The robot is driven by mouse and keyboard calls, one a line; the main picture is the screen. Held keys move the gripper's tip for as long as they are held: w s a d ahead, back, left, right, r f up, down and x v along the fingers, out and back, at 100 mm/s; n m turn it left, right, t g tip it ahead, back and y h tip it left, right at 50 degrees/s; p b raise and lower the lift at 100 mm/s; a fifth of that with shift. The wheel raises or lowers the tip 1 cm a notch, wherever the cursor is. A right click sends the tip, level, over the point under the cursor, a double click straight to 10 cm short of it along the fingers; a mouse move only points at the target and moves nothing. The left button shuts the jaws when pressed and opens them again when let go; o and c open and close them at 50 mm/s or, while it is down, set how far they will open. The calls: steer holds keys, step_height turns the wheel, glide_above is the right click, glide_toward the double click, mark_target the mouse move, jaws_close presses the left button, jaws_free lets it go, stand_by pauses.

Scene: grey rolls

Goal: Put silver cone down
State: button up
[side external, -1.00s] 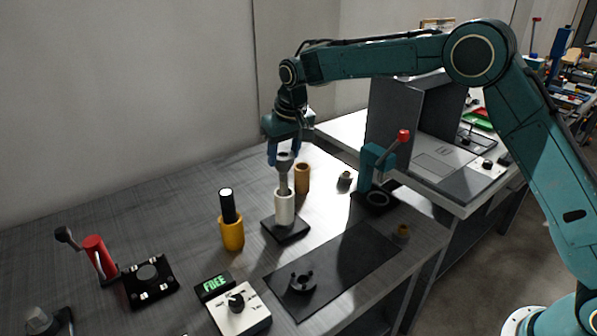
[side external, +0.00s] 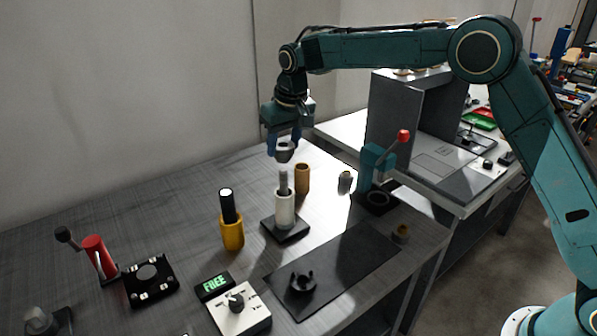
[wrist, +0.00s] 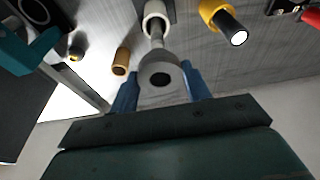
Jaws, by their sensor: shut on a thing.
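My gripper (side external: 284,150) has blue fingers and is shut on a silver cone (side external: 285,152). In the wrist view the cone (wrist: 160,82) sits between the two fingers, with a dark round hole facing the camera. In the side view the cone is just above a grey rod that stands upright in a white cylinder (side external: 285,210) on a dark square base (side external: 284,232). In the side view a narrow gap seems to lie between the cone and the rod. The fingers partly hide the cone.
A yellow cylinder with a black rod (side external: 231,230) stands to the left, and a tan cylinder (side external: 302,178) stands close behind right. A small grey piece (side external: 345,180) and a green press with a red knob (side external: 377,175) are further right. A dark mat (side external: 350,262) lies in front.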

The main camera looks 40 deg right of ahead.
steer(key=shift+s, duration=0.1)
steer(key=shift+s+r, duration=0.1)
steer(key=shift+s, duration=0.65)
steer(key=s+d+m, duration=0.1)
steer(key=s+m, duration=0.1)
steer(key=s, duration=0.6)
steer(key=s+d+f+m+h, duration=0.1)
steer(key=s+m, duration=0.1)
steer(key=s, duration=0.6)
steer(key=shift+d+m, duration=0.3)
steer(key=shift+d, duration=0.1)
step_height(320, 180, down, 16)
steer(key=shift+f, duration=0.15)
steer(key=shift+f, duration=0.1)
steer(key=shift+f, duration=1.8)
steer(key=shift+f, duration=0.1)
